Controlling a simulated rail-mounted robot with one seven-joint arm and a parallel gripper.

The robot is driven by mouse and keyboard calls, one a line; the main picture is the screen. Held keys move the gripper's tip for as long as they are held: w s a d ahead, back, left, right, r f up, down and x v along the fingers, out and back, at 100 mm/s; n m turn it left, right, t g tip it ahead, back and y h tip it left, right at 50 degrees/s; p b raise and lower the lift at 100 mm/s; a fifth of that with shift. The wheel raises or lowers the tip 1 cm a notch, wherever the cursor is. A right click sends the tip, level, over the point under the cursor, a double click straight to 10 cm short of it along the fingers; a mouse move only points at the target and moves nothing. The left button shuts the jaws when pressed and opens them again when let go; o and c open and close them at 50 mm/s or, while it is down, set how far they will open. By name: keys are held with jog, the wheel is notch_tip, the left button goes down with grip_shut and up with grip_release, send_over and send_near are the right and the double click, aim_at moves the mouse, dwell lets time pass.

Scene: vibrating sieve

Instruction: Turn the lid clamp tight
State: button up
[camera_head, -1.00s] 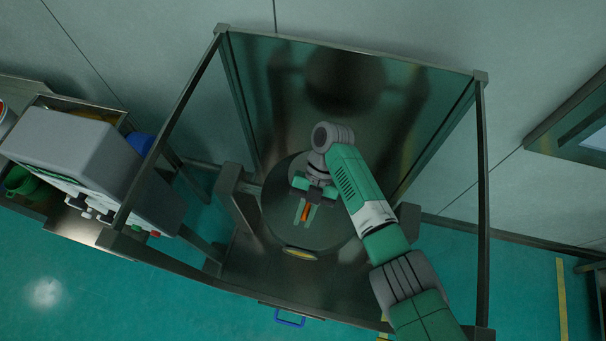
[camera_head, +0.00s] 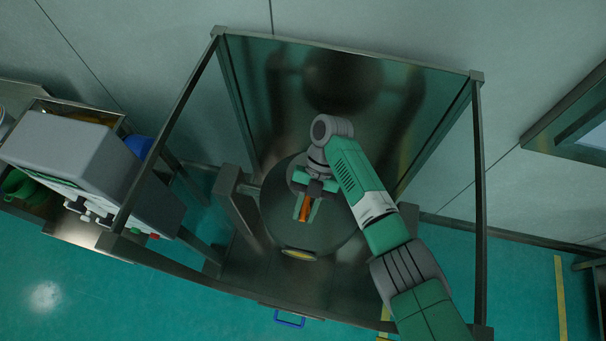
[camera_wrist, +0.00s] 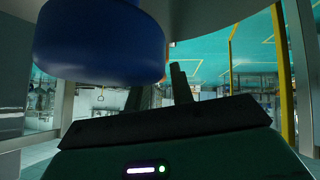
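The sieve's round dark lid (camera_head: 338,225) lies inside a metal frame in the head view. My gripper (camera_head: 306,209) is above its left part, with its light green fingers pointing toward the bottom of the picture. An orange bar, apparently the lid clamp (camera_head: 306,206), shows between the fingers. The fingers stand apart, one on each side of it; whether they touch it is unclear.
A blue rounded cylinder (camera_wrist: 100,45) fills the upper left of the wrist view, close above the fingers. Metal frame posts (camera_head: 482,190) stand around the sieve. A grey box (camera_head: 75,150) is at left. A yellow label (camera_head: 299,253) is on the lid's front edge.

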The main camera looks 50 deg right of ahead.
jog(key=v, duration=0.6)
dwell(0.3)
